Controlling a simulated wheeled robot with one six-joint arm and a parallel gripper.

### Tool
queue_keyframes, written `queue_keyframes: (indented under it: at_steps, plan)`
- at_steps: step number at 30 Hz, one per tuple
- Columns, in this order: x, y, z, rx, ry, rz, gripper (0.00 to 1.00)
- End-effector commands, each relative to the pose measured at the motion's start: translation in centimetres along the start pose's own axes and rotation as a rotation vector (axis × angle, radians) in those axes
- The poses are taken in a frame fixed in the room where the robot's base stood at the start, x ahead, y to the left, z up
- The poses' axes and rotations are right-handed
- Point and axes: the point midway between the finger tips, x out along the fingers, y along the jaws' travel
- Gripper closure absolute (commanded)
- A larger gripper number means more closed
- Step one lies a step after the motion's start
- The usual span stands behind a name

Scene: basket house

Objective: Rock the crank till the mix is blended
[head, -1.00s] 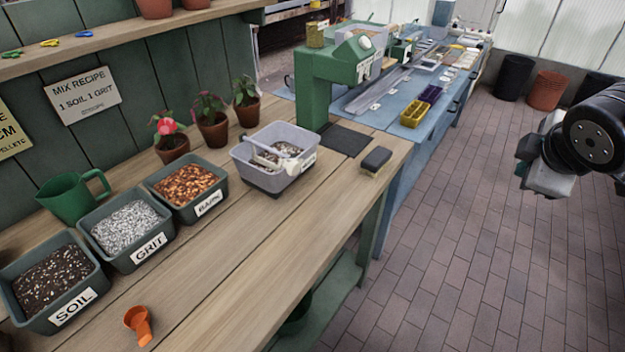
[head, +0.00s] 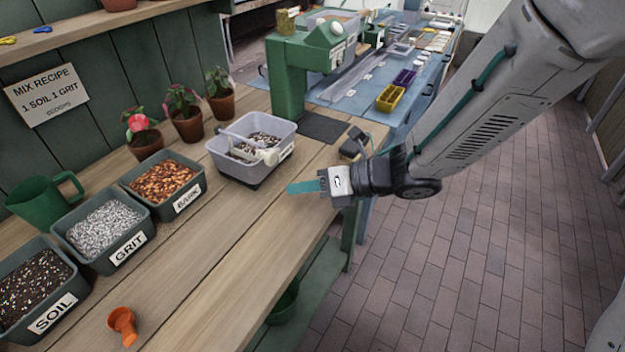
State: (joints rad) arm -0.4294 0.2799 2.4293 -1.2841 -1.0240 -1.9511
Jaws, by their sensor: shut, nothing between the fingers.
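The mixing tub (head: 222,166) is a pale translucent box with a dark base on the wooden bench. Speckled dark and white mix (head: 262,142) shows inside it, with the two tones still in patches. The crank (head: 262,153) is a pale bar across the tub, with its handle end at the front right side. My gripper (head: 296,187) is to the right of and in front of the tub, above the bench's front edge. Its teal fingers point left and are shut and empty, apart from the tub and crank.
Bins of soil (head: 35,285), grit (head: 104,228) and bark (head: 165,182) line the bench at left. An orange scoop (head: 122,322) lies near the front. Potted plants (head: 184,112) stand behind. A green machine (head: 290,75) stands beyond the tub. The front middle of the bench is clear.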

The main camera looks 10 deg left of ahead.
Motion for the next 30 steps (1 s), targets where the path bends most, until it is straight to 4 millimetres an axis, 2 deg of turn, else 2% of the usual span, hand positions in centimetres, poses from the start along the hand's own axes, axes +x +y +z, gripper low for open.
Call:
queue_keyframes:
  at_steps: [3,8,12,16,30]
  plan:
    - [2.8,0.1,-0.1,0.001,0.004,0.003,1.00]
    - [6.1,0.1,-0.1,0.000,0.003,0.002,1.00]
    - [5.0,0.0,2.3,-0.002,-0.005,-0.002,1.00]
    - [4.7,0.0,3.4,0.000,-0.002,-0.002,1.00]
    - [4.4,0.0,4.0,0.001,-0.002,-0.002,1.00]
